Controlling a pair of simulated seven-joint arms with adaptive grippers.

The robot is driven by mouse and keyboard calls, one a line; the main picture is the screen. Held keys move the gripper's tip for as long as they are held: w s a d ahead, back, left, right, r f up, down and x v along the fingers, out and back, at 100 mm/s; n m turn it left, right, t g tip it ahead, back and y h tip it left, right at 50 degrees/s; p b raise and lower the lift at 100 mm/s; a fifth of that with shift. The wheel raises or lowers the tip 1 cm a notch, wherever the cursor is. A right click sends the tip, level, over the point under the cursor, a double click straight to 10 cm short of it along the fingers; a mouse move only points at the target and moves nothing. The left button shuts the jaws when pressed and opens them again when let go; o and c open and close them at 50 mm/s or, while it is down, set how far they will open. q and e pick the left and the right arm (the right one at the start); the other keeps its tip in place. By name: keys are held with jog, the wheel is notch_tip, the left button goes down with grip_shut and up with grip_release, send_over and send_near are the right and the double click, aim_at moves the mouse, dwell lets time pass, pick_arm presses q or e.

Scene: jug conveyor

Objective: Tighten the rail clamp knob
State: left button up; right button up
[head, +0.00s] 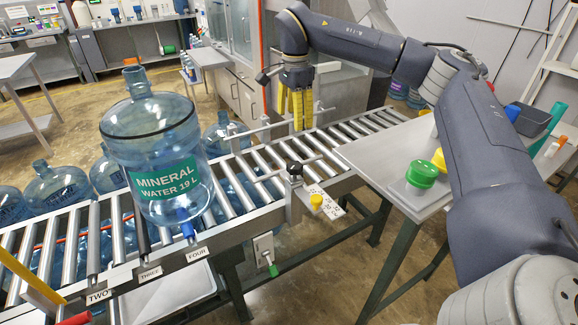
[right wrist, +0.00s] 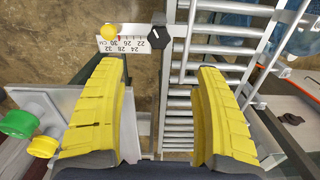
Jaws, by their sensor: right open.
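The rail clamp appears to be the bracket at the near edge of the roller conveyor. Its black knob (head: 294,168) stands upright on a post beside a white scale plate (head: 326,200) with a yellow knob (head: 316,201). In the right wrist view the black knob (right wrist: 155,36) shows a white mark, with the scale (right wrist: 125,45) to its left. My right gripper (head: 297,112) points down over the conveyor, behind the black knob and apart from it. Its yellow fingers (right wrist: 163,112) are wide apart with nothing held. My left gripper is not visible.
A large blue water jug (head: 160,150) stands on the conveyor at left. A second black knob (right wrist: 291,119) is right of my fingers. A green-tipped lever (head: 271,267) hangs below the conveyor.

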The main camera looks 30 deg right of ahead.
aim_at(294, 165)
notch_tip(294, 165, down, 17)
jog(key=shift+f, duration=0.15)
dwell(0.5)
jog(key=c, duration=1.3)
